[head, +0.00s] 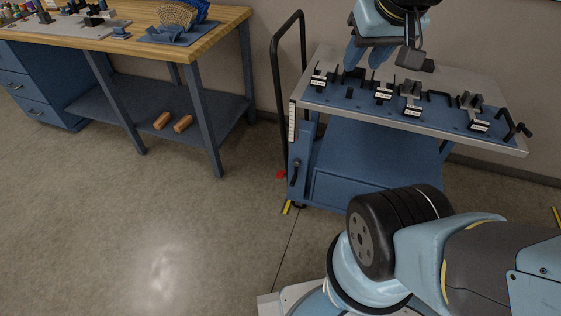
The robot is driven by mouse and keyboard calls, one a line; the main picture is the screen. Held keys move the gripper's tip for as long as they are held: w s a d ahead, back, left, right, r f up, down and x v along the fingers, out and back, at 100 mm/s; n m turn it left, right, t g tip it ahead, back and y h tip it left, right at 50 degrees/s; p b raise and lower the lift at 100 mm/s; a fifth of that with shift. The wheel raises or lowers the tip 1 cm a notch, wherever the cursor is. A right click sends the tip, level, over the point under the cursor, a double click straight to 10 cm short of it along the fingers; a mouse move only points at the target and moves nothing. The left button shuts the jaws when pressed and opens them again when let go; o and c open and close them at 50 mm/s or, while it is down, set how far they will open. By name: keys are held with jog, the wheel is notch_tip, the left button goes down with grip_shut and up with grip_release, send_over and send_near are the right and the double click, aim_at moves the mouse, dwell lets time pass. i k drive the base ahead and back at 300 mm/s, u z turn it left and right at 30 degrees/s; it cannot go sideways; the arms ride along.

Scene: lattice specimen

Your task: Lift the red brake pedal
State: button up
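The red brake pedal (281,175) is a small red piece low at the cart's left front corner, near the floor. My gripper (363,62) is high above it and to the right, over the back left of the cart top. The gripper is far from the pedal.
The blue cart (375,150) carries several black fixtures with white labels on its top. A black push handle (276,95) rises at its left. A wooden-topped workbench (225,25) stands at the back left. The concrete floor (150,220) left of the cart is clear.

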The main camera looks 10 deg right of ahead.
aim_at(280, 174)
jog(key=z, duration=0.05)
jog(key=k, duration=1.05)
jog(key=u, duration=0.9)
jog(key=i, duration=1.15)
jog(key=u, duration=0.55)
jog(key=i, duration=1.15)
jog(key=z, duration=0.55)
jog(key=i, duration=0.9)
jog(key=z, duration=0.95)
jog(key=i, duration=0.5)
jog(key=z, duration=0.3)
jog(key=k, duration=0.35)
jog(key=z, duration=0.1)
